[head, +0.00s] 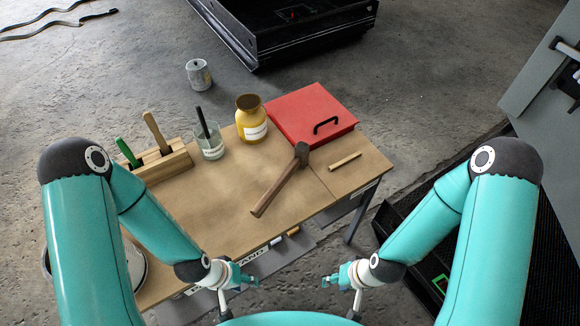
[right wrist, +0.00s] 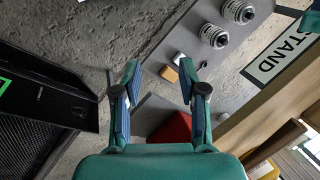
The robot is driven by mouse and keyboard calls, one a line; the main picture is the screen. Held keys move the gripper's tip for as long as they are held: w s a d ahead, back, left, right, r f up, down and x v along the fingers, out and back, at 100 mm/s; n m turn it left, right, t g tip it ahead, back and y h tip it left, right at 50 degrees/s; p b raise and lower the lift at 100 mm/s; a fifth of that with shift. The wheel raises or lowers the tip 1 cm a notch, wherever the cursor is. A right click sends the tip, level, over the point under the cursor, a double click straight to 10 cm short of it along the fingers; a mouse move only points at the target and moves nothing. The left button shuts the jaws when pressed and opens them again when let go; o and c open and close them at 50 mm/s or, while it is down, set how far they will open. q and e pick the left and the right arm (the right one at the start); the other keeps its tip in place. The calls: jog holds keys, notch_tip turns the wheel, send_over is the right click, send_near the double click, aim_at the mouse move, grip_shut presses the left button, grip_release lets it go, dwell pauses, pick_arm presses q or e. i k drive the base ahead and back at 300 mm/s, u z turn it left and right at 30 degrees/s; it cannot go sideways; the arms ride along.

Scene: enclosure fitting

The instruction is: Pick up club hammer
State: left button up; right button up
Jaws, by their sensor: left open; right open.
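The club hammer (head: 281,179) lies on the wooden table (head: 210,215) in the head view. Its dark head is toward the red case and its wooden handle points toward the near left. My left gripper (head: 250,281) is in front of the table's near edge, apart from the hammer, open and empty. My right gripper (head: 330,281) is to the right of it, also clear of the table, open and empty. In the right wrist view the right gripper's fingers (right wrist: 160,90) are spread, with nothing between them.
A red case (head: 305,105), a wooden stick (head: 345,160), a yellow jar (head: 251,125), a glass (head: 210,145) and a wooden block with handled tools (head: 160,165) stand around the hammer. A can (head: 199,75) stands on the floor behind. The tabletop left of the hammer is clear.

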aim_at(300, 161)
jog(key=z, duration=1.2)
jog(key=i, duration=0.15)
jog(key=u, duration=2.9)
jog(key=k, duration=1.2)
jog(key=z, duration=0.7)
jog(key=i, duration=1)
